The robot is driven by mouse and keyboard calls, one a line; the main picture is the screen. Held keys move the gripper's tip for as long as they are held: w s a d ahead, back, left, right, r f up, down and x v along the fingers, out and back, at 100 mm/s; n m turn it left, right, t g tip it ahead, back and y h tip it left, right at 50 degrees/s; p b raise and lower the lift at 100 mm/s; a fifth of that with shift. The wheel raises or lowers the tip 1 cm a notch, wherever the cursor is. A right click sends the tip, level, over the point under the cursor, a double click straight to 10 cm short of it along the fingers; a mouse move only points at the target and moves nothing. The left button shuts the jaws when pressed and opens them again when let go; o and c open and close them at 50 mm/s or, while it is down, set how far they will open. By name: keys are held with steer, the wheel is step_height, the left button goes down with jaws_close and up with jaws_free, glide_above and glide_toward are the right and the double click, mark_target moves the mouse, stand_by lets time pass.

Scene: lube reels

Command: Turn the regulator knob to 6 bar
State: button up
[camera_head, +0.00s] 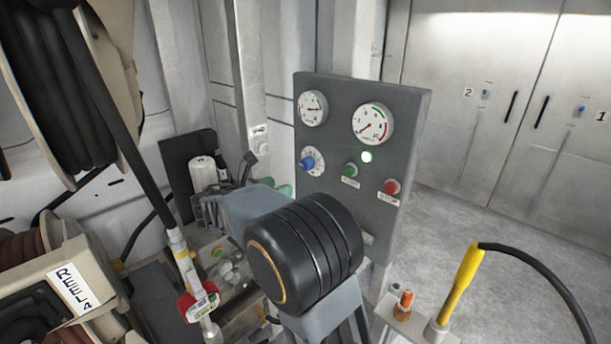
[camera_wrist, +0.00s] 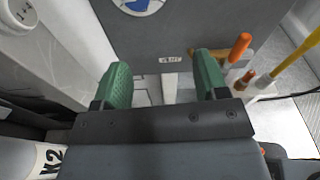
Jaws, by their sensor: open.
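The regulator knob (camera_head: 307,163) is blue and sits in a white scale ring on the grey control panel (camera_head: 400,240), below the smaller gauge (camera_head: 312,108). The knob's exact setting is too small to read. The larger gauge (camera_head: 372,124) is up and to the right. My gripper (camera_wrist: 163,78) is open and empty, its two green fingers wide apart in front of the panel's lower part. In the head view a green finger shows below and left of the knob, apart from it; my arm hides the rest. A blue-and-white round part (camera_wrist: 143,4) is cut off at the wrist view's top.
A yellow-handled hose (camera_head: 460,285) and an orange-topped piece (camera_head: 405,300) stand at lower right. Hose reels (camera_head: 70,90) crowd the left.

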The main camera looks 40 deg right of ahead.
mark_target(304, 166)
steer(key=w+d, duration=0.1)
steer(key=d, duration=0.3)
steer(key=w+d+n+h, duration=0.1)
steer(key=w+d, duration=0.1)
steer(key=d, duration=0.2)
steer(key=w+d+n+t, duration=0.1)
steer(key=w+d, duration=0.1)
steer(key=d, duration=0.3)
steer(key=shift+d+r+h, duration=0.1)
steer(key=shift+r+h, duration=0.2)
steer(key=shift+h, duration=0.1)
steer(key=shift+c, duration=0.2)
steer(key=c, duration=0.9)
